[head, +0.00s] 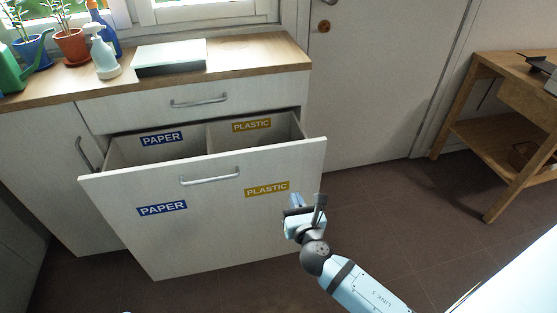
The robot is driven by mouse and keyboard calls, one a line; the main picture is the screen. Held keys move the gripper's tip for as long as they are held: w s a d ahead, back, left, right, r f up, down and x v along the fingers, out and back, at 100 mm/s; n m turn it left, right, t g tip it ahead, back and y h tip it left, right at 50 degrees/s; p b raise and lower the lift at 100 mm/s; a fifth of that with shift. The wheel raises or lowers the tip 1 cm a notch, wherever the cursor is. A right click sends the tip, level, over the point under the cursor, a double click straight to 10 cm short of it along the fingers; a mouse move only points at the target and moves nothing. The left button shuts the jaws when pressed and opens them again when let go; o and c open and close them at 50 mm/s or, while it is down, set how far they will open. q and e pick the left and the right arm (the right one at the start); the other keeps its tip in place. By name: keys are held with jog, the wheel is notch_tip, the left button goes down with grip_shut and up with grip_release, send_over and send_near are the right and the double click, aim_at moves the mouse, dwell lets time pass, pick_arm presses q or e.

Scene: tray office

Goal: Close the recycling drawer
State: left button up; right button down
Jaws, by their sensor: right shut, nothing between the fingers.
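The recycling drawer (225,225) stands pulled out below the counter, its front panel labelled PAPER and PLASTIC. Its two inner compartments show from above, and the part of them that I can see looks empty. A metal bar handle (210,179) is on the upper part of its front. My left gripper is not in view.
A shut upper drawer (195,101) is above. The wooden counter (240,63) holds a flat box (170,57), spray bottles and potted plants. A white door (375,80) is behind. A wooden table (510,115) stands at right. The brown floor (420,215) between is clear.

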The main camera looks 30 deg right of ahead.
jog(key=b, duration=0.2)
send_near(280, 157)
jog(key=shift+n, duration=0.4)
jog(key=x, duration=0.6)
jog(key=shift+w+f, duration=0.1)
jog(key=shift+w, duration=0.05)
jog(key=shift+w+d, duration=0.2)
jog(key=shift+w, duration=0.3)
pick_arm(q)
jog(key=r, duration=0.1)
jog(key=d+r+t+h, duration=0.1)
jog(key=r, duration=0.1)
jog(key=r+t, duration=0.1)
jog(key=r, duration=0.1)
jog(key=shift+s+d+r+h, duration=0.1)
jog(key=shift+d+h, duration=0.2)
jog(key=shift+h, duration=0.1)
pick_arm(e)
jog(key=shift+w, duration=0.2)
